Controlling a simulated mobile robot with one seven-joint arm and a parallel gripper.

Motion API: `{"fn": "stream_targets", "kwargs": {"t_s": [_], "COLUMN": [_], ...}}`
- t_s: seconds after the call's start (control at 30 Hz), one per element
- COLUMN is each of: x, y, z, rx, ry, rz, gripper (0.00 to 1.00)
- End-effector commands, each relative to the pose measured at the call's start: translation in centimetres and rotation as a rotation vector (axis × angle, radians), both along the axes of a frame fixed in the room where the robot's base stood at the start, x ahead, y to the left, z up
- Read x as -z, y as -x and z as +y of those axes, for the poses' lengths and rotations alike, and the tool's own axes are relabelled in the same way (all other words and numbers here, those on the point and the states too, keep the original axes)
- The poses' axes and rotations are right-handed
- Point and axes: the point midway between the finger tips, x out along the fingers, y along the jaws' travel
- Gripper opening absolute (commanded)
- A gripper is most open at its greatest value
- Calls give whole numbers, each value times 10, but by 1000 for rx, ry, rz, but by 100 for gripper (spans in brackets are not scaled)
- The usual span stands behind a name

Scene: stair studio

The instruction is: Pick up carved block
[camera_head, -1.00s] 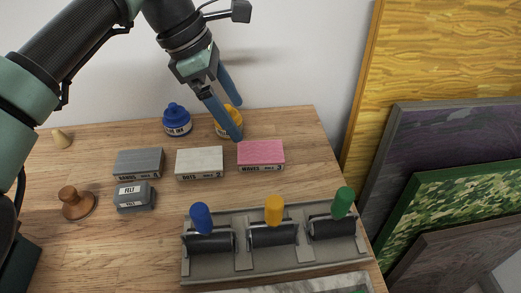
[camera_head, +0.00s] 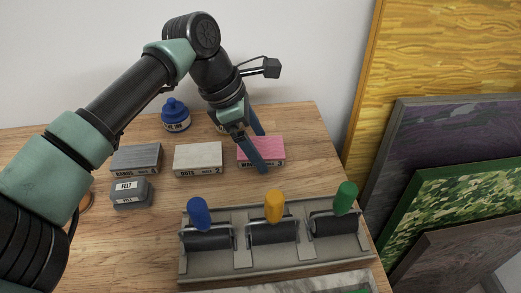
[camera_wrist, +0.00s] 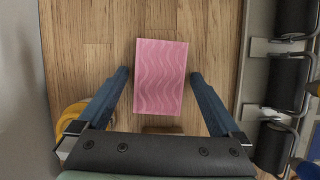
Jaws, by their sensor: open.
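Several blocks lie in a row on the wooden table. The pink carved block (camera_head: 272,148) at the right end has a label reading waves, and the wrist view shows wavy lines carved in its top (camera_wrist: 160,80). The white block (camera_head: 198,158) in the middle is labelled dots, and a grey block (camera_head: 136,158) lies at the left. My gripper (camera_head: 262,152) is open and empty over the pink block and points down. In the wrist view its blue fingers (camera_wrist: 160,82) stand apart on both sides of the pink block.
A tray (camera_head: 243,252) with several rollers with coloured handles stands in front. A grey felt block (camera_head: 131,193) lies at the left. A blue ink jar (camera_head: 176,116) stands behind; a yellow jar (camera_wrist: 72,117) is close to one finger. Framed panels (camera_head: 455,215) lean at right.

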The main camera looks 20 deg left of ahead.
Motion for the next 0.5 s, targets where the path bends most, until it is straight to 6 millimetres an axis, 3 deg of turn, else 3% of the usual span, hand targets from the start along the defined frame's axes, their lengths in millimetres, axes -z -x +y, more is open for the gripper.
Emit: {"fn": "stream_targets", "kwargs": {"t_s": [0.5], "x": [4], "y": [0], "z": [0], "rx": [0], "ry": [1], "rz": [-1], "gripper": [100]}}
